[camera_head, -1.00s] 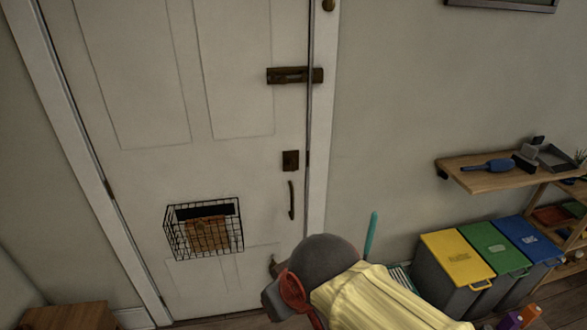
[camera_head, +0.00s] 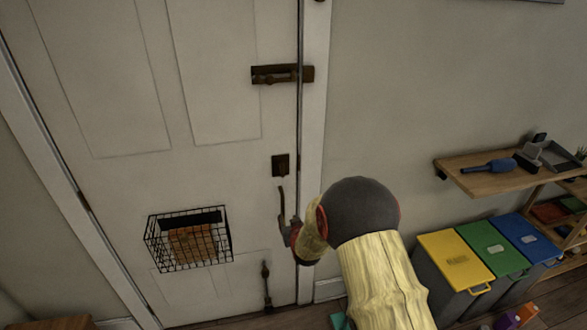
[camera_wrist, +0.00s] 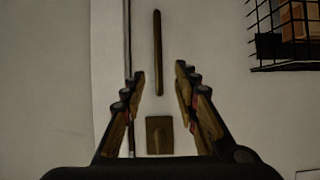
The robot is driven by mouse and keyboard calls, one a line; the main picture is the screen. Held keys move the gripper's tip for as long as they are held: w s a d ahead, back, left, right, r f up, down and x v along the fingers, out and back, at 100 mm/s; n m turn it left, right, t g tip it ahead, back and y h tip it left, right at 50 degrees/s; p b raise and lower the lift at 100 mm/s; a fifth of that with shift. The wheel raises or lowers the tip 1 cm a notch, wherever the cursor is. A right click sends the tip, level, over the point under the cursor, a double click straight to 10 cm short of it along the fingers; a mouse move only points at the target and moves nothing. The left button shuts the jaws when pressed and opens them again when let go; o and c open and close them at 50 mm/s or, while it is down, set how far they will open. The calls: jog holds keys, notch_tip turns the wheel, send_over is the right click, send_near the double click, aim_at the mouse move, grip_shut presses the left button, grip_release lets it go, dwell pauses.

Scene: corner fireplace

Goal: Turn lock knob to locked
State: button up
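The lock knob's small dark square plate (camera_head: 280,165) is on the white door near its right edge. In the wrist view the plate (camera_wrist: 159,135) shows low between my fingers, with a small raised part at its middle; the knob's turn angle is hard to read. A dark vertical pull handle (camera_head: 282,202) is below the plate and shows above it in the wrist view (camera_wrist: 158,50). My gripper (camera_head: 287,228) is beside the handle's lower end, below the plate. Its two fingers (camera_wrist: 160,73) are spread, with nothing held between them.
A slide bolt (camera_head: 282,74) is higher on the door, and another bolt (camera_head: 266,285) is near its bottom. A wire basket (camera_head: 188,240) hangs left of my gripper. A wooden shelf (camera_head: 500,180) and coloured-lid bins (camera_head: 455,258) stand to the right. The wall between is clear.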

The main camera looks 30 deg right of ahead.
jog(key=w+d+r+t+h, duration=0.1)
jog(key=w+d+r+t, duration=0.2)
jog(key=r, duration=0.5)
jog(key=t, duration=0.2)
send_near(283, 172)
jog(key=w, duration=0.2)
jog(key=shift+h, duration=0.4)
jog(key=x, duration=0.7)
jog(key=shift+w+d+b, duration=0.2)
jog(key=shift+w+b, duration=0.15)
jog(key=shift+c, duration=0.6)
grip_shut()
